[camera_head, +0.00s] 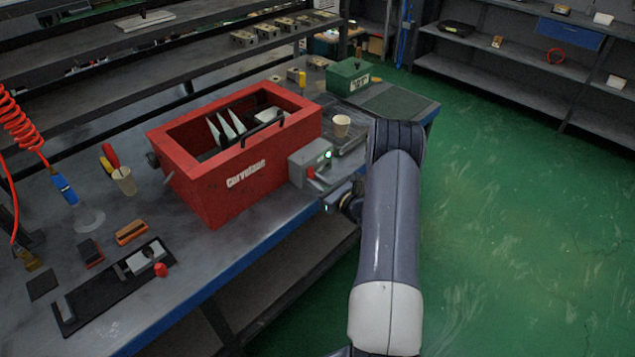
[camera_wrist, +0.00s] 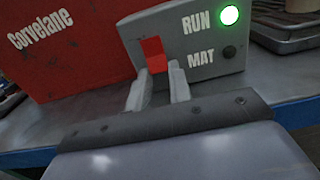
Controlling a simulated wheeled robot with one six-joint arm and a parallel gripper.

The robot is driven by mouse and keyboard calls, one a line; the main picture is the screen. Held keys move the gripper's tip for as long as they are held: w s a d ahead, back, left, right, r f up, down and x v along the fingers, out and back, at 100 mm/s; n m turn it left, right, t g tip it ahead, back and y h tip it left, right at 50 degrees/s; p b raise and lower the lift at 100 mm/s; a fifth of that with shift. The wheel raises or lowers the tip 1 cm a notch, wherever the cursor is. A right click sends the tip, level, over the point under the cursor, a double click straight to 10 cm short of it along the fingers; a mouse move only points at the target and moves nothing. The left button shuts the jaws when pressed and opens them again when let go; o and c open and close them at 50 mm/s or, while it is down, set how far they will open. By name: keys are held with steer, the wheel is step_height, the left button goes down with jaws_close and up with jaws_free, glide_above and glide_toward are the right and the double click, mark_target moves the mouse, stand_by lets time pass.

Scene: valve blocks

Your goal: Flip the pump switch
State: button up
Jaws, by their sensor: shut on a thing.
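The grey control box (camera_head: 308,162) stands against the right end of the red Corvelane tank (camera_head: 235,170). The box (camera_wrist: 213,62) fills the upper middle of the wrist view. Its red pump switch (camera_wrist: 153,52) sits at the left of its face, next to the labels RUN and MAT. The RUN light (camera_wrist: 229,15) glows green, and the MAT light (camera_wrist: 229,52) is dark. My gripper (camera_wrist: 158,86) is at the box face with its two pale fingers closed on the switch. The fingers hide the lower part of the switch. In the head view my arm partly hides the gripper.
Left of the tank are a cup with tools (camera_head: 123,180) and a black plate with a red knob (camera_head: 115,285). Green floor lies open at right.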

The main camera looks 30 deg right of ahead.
steer(key=shift+f+b, duration=0.2)
steer(key=shift+b, duration=0.45)
jaws_close()
steer(key=shift+f+b, duration=0.1)
steer(key=shift+b, duration=0.35)
steer(key=shift+w+t+b, duration=0.1)
steer(key=shift+t+b, duration=0.3)
steer(key=shift+b, duration=0.5)
steer(key=shift+r, duration=0.2)
steer(key=o, duration=0.9)
jaws_free()
